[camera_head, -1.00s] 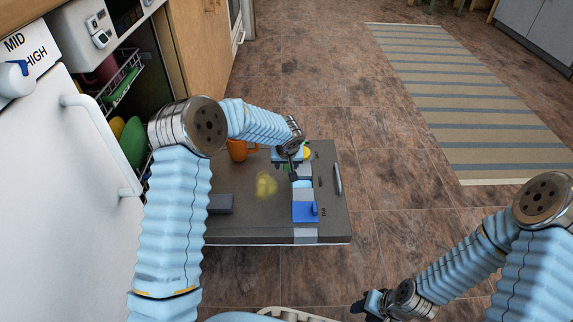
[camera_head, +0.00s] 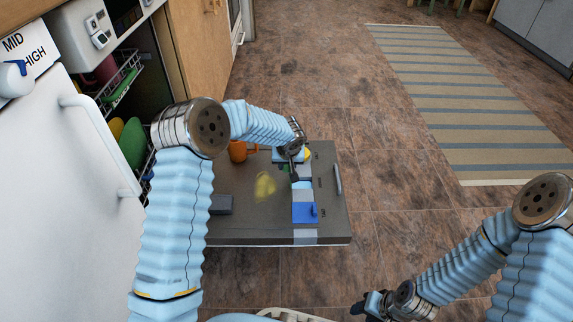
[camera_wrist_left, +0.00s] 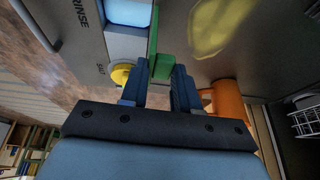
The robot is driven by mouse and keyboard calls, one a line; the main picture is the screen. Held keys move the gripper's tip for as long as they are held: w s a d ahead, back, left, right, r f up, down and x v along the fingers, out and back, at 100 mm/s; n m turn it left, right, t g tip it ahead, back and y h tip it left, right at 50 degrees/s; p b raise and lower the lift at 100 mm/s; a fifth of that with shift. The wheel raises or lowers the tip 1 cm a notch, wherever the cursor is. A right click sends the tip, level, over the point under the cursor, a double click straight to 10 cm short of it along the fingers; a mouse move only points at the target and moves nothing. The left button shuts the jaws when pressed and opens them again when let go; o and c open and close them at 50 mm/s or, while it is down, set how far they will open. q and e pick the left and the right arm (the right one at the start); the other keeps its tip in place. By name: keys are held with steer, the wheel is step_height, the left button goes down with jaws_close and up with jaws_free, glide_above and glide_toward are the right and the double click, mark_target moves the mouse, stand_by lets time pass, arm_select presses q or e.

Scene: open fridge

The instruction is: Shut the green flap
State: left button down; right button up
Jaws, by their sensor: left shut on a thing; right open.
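The green flap (camera_wrist_left: 154,30) shows edge-on in the left wrist view, standing open beside a light-blue compartment (camera_wrist_left: 128,12). Its small green tab (camera_wrist_left: 162,67) is between the fingers of my left gripper (camera_wrist_left: 160,85), which is shut on it. In the head view my left gripper (camera_head: 293,172) is over the dispenser strip on the lowered door (camera_head: 245,225), and it hides most of the flap. The light-blue compartment shows just below it. My right gripper (camera_head: 370,303) is open and empty at the bottom, away from the door.
A blue flap (camera_head: 305,213) lies on the strip nearer to me. A yellow round cap (camera_wrist_left: 121,74) and an orange mug (camera_head: 238,151) are near the left gripper. A dark grey block (camera_head: 220,204) lies on the door.

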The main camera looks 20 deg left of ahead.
arm_select(q)
steer(key=shift+w+d+f+y+b, duration=0.1)
steer(key=shift+w+d+y+b, duration=0.05)
steer(key=shift+d+y+b, duration=0.45)
steer(key=shift+w+d+f+m+g+y+b, duration=0.15)
steer(key=shift+w+d+m+g+y+b, duration=0.15)
steer(key=shift+d+y, duration=0.5)
steer(key=shift+w+d+f+m+g+y+b, duration=0.15)
steer(key=shift+d+g+y+b, duration=0.15)
steer(key=shift+d+y, duration=0.5)
steer(key=shift+w+d+f+m+g+y+b, duration=0.2)
steer(key=shift+d+y+b, duration=0.3)
steer(key=shift+y, duration=0.5)
steer(key=shift+d, duration=0.1)
steer(key=c, duration=0.9)
jaws_free()
steer(key=shift+c, duration=0.2)
steer(key=shift+r, duration=0.1)
steer(key=p+v, duration=0.2)
steer(key=v, duration=1.1)
steer(key=shift+d+r+p, duration=0.2)
steer(key=shift+r+p, duration=0.1)
steer(key=shift+p, duration=0.1)
